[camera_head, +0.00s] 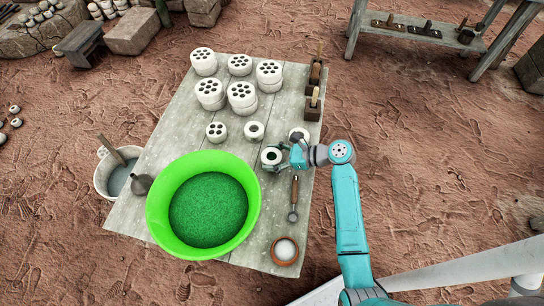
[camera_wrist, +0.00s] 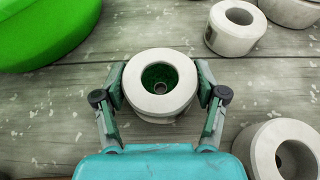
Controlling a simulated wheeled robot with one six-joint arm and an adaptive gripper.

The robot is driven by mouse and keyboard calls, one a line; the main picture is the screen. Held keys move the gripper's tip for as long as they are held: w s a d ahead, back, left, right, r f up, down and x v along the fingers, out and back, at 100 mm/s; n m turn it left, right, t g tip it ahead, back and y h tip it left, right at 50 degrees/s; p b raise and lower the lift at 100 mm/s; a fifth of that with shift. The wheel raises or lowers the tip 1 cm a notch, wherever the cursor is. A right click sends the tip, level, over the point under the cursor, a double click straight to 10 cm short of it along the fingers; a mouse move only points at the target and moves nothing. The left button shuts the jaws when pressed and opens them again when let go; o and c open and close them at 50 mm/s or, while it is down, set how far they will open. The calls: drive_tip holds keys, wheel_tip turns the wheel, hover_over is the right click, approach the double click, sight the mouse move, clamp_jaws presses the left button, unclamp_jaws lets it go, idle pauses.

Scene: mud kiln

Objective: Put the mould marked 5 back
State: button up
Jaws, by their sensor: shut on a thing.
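My gripper (camera_wrist: 162,92) is shut on a round white ring-shaped piece (camera_wrist: 160,66), one finger on each side. Its central hole shows green inside with a small dark spot at the bottom. In the head view this piece (camera_head: 271,151) is over the plank table, right of the green basin. I cannot tell whether it touches the table. Two similar white rings are near it: one behind (camera_head: 254,126), also in the wrist view (camera_wrist: 222,38), and one to the right (camera_head: 299,130), partly hidden by my arm. No number 5 is readable on any piece.
A bright green basin (camera_head: 160,218) of green grains fills the table's front left. White multi-holed blocks (camera_head: 242,105) stand behind, and wooden tools (camera_head: 313,106) stand at the right edge. A ladle (camera_head: 293,205) and a small bowl (camera_head: 277,256) lie in front. A bench (camera_head: 387,37) stands back right.

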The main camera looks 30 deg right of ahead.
drive_tip(key=shift+f, duration=0.1)
drive_tip(key=o, duration=1.3)
drive_tip(key=shift+o, duration=0.2)
drive_tip(key=shift+s+d+r, duration=0.1)
drive_tip(key=shift+d+r, duration=0.1)
drive_tip(key=v, duration=1.1)
drive_tip(key=shift+s+d+r, duration=0.1)
drive_tip(key=shift+s+d, duration=0.1)
